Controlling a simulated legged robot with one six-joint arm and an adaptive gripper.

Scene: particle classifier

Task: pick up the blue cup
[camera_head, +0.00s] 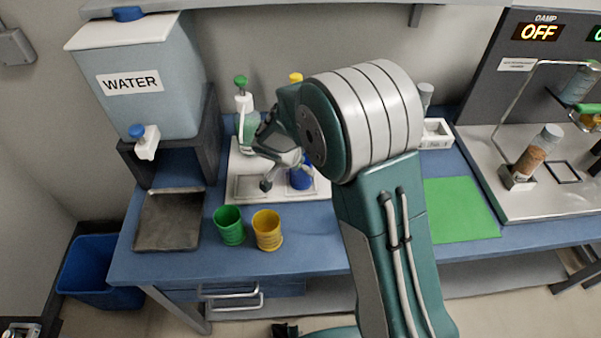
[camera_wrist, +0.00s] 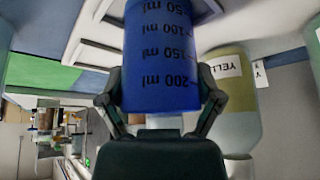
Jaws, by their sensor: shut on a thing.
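The blue cup (camera_wrist: 160,50) fills the middle of the wrist view, with black volume marks from 50 to 200 ml. My gripper (camera_wrist: 161,92) is shut on it, one finger on each side. In the head view the blue cup (camera_head: 301,179) is partly hidden behind my gripper (camera_head: 281,174), over or on the white dispenser tray (camera_head: 236,166). I cannot tell whether the cup touches the tray.
A green cup (camera_head: 229,226) and a yellow cup (camera_head: 267,230) stand near the table's front edge. A bottle labelled YELL (camera_wrist: 235,95) stands close beside my gripper. A water tank (camera_head: 140,85) is at left, a green mat (camera_head: 460,208) at right.

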